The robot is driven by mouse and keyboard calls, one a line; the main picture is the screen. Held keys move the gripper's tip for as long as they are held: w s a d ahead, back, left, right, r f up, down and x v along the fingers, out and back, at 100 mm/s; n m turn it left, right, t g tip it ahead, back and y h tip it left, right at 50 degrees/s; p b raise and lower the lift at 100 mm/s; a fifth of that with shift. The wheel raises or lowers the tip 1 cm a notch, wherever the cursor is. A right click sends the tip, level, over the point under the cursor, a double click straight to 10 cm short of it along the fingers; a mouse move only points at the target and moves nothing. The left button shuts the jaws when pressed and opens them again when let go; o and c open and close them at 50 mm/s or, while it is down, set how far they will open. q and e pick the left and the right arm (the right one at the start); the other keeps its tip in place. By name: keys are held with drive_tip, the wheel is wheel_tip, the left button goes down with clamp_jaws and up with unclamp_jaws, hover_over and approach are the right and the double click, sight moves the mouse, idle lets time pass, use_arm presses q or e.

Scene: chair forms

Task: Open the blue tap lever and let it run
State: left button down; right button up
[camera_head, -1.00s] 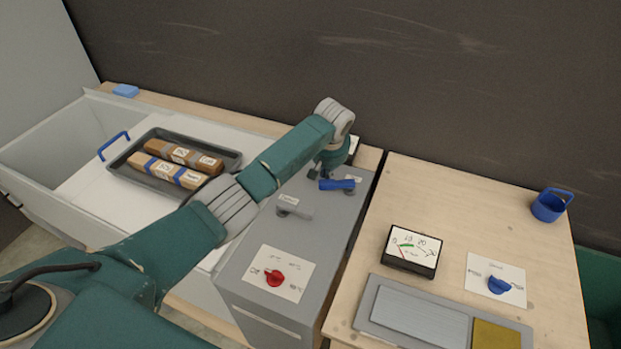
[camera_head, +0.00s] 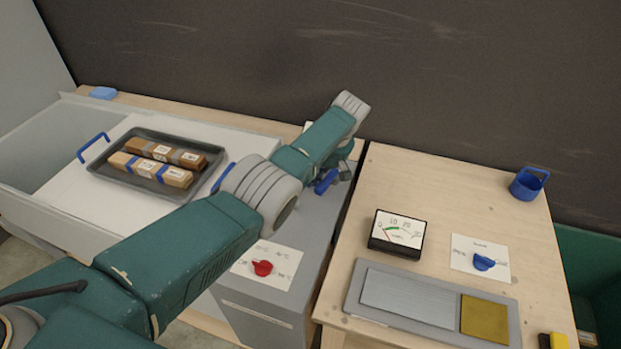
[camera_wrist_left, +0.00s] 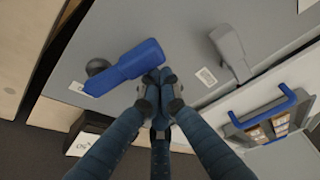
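The blue tap lever (camera_head: 327,182) sits on top of the grey cabinet, partly hidden behind my left arm in the head view. In the left wrist view the blue lever (camera_wrist_left: 127,68) runs from a dark round pivot to a broad end. My left gripper (camera_wrist_left: 160,79) has its fingertips together right at that broad end, touching or nearly touching its side. Nothing shows between the fingers. The running water and spout cannot be made out. My right gripper is in neither view.
A grey lever (camera_wrist_left: 231,50) stands on the same cabinet top. A red knob (camera_head: 262,267) is nearer the front. A dark tray (camera_head: 202,158) with two wrapped bars lies left. A gauge (camera_head: 396,234), a blue knob (camera_head: 484,262) and a blue cup (camera_head: 527,183) are on the right bench.

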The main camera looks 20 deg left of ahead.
use_arm(q)
drive_tip(key=shift+s+d, duration=0.25)
drive_tip(key=shift+d, duration=0.25)
drive_tip(key=shift+s+d, duration=0.2)
drive_tip(key=shift+d, duration=0.1)
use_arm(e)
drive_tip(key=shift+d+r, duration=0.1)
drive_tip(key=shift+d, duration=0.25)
use_arm(q)
drive_tip(key=shift+d, duration=0.25)
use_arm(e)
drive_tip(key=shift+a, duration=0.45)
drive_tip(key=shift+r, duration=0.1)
